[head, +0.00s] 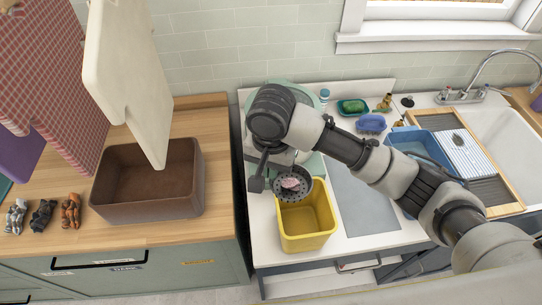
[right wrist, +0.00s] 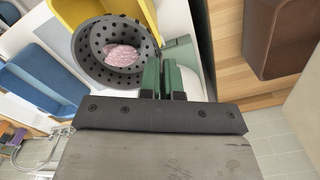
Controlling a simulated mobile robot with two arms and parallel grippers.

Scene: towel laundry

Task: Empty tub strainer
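The tub strainer (head: 305,190) is a dark grey perforated cup with a pink clump (head: 291,183) inside. It is held above the back part of the yellow bin (head: 306,228) and looks tilted. My right gripper (head: 270,178) is at the strainer's left side. In the right wrist view, its green fingers (right wrist: 167,82) are close together at the strainer's (right wrist: 90,62) rim, with the pink clump (right wrist: 122,55) still in the cup and the yellow bin (right wrist: 145,14) beyond. The exact grip on the rim is partly hidden. My left gripper is not in view.
A brown box (head: 148,205) and several small figures stand on the wooden counter at left, below a hanging white board (head: 130,70). A blue tub (head: 425,148), sink (head: 510,135) and faucet are at right. A grey panel (head: 360,195) beside the bin is bare.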

